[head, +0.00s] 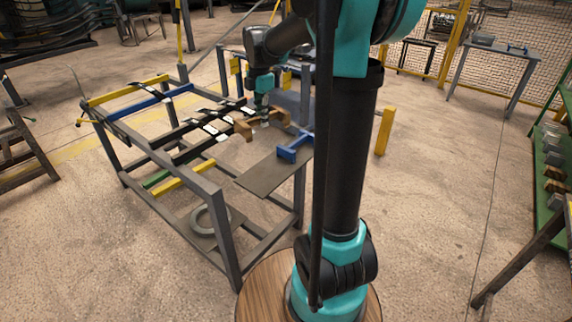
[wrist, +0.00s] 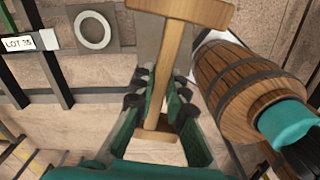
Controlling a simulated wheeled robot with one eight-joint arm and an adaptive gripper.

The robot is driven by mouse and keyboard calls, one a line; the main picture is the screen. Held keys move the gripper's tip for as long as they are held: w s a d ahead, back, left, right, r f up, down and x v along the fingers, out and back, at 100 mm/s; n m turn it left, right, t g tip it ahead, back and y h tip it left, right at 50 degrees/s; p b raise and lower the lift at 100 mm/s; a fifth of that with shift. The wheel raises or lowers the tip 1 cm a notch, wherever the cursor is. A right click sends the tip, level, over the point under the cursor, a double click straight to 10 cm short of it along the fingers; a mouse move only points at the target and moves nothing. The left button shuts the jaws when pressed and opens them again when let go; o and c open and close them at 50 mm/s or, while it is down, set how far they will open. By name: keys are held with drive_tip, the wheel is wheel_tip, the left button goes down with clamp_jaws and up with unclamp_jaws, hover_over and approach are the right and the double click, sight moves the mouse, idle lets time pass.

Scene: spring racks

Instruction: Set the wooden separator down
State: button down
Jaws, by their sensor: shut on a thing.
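The wooden separator (wrist: 165,70) is a pale brown piece with a long bar and a wider crosspiece at each end. My gripper (wrist: 158,95) is shut on its long middle bar in the wrist view. In the head view the separator (head: 243,130) shows beneath my gripper (head: 262,108), over the right part of the grey metal rack (head: 217,200). I cannot tell whether it touches the rails. My gripper hides part of its middle in the head view.
Dark rails with white labels cross the rack, with yellow and blue (head: 160,98) bars among them. A blue separator (head: 294,150) lies on the dark plate (head: 262,176) at the rack's near right. A grey ring (head: 196,223) lies low in the rack.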

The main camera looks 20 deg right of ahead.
drive_tip(key=f+n, duration=0.1)
drive_tip(key=f, duration=0.5)
drive_tip(key=s+f+n, duration=0.1)
drive_tip(key=f, duration=1.1)
drive_tip(key=shift+s+f+n, duration=0.2)
drive_tip(key=shift+f+n, duration=0.05)
drive_tip(key=shift+n, duration=0.15)
drive_tip(key=c, duration=1.6)
unclamp_jaws()
drive_tip(key=shift+f, duration=0.1)
drive_tip(key=shift+o, duration=0.2)
wheel_tip(320, 180, up, 12)
drive_tip(key=f, duration=0.1)
drive_tip(key=s+d+f+m+t, duration=0.2)
drive_tip(key=s+f+m, duration=0.2)
drive_tip(key=s+m, duration=0.7)
drive_tip(key=s+d+f+m+t, duration=0.2)
drive_tip(key=s+f+m, duration=0.2)
drive_tip(key=s+m, duration=0.7)
drive_tip(key=m, duration=0.3)
drive_tip(key=shift+f, duration=0.3)
